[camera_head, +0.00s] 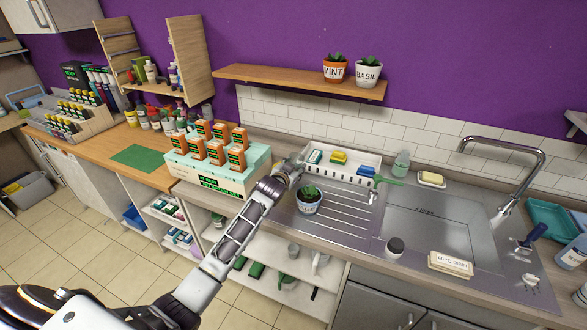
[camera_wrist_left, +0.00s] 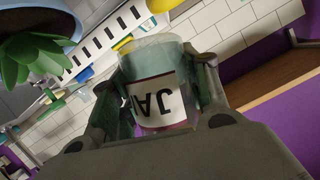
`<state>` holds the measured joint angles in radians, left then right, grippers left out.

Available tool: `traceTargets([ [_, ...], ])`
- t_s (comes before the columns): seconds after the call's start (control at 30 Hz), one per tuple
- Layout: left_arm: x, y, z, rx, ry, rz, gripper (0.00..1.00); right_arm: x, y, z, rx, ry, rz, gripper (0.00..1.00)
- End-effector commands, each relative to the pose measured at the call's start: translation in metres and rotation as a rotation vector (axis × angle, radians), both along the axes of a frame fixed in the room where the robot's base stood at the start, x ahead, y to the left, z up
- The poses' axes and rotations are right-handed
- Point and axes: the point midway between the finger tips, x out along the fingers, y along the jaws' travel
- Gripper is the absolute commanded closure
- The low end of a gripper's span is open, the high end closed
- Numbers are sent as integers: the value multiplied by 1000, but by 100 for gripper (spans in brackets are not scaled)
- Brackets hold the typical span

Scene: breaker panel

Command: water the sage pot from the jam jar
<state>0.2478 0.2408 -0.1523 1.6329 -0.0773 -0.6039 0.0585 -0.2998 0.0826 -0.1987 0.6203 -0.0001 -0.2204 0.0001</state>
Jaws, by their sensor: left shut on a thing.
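My left gripper (camera_head: 291,167) is shut on the jam jar (camera_wrist_left: 155,88), a clear glass jar with a white label reading "JA". The label is upside down in the left wrist view, where the room also looks inverted. The jar is largely hidden by the gripper in the head view; whether it holds water is unclear. The sage pot (camera_head: 309,208), a small pale pot with a green plant, stands on the ridged drainboard, just below and right of the gripper. It also shows in the left wrist view (camera_wrist_left: 62,14), beside the jar and apart from it. My right gripper is out of view.
A white rack (camera_head: 343,180) with sponges stands behind the sage pot. An orange-boxed display (camera_head: 218,178) is to the left. The sink basin (camera_head: 440,225) lies right. Mint (camera_head: 335,71) and basil (camera_head: 368,74) pots sit on the wall shelf. The drainboard's middle is clear.

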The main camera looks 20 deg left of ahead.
Motion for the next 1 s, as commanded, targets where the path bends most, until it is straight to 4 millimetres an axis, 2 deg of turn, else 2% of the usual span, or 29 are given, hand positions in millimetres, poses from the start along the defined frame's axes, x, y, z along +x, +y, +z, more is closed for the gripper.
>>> traceTargets([
  [0.27, 1, 1, 5, -20, 2, 0, 89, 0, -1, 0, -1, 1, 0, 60],
  [0.63, 1, 1, 20, -168, 53, 0, 89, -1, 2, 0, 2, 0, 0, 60],
  [1.0, 0, 0, 21, -189, 62, 0, 89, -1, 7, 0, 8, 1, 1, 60],
])
